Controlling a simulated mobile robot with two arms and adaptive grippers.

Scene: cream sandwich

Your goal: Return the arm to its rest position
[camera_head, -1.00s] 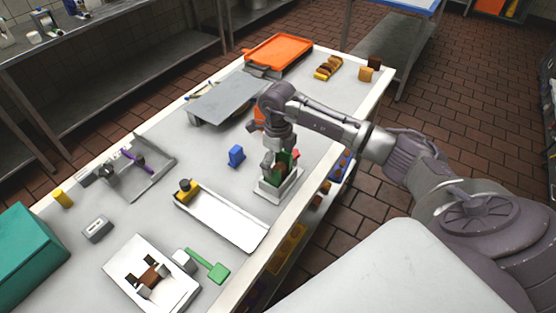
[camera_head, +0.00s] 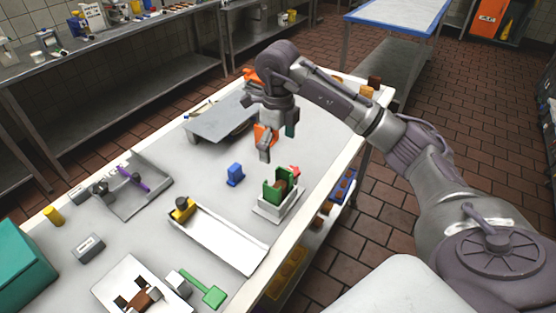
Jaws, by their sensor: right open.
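My right arm reaches in from the right over the white table (camera_head: 215,178). My right gripper (camera_head: 278,146) points down with its fingers apart and nothing between them. A small brown piece (camera_head: 281,185) sits in the holder, clear of the gripper. An orange object (camera_head: 262,134) shows partly behind the gripper's fingers. My left gripper is not in view.
A blue block (camera_head: 235,174) and a long white tray (camera_head: 222,238) lie left of the stand. A grey raised plate (camera_head: 222,117) is behind, left of my gripper. A grey tray (camera_head: 150,198) and a teal box (camera_head: 22,268) are farther left.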

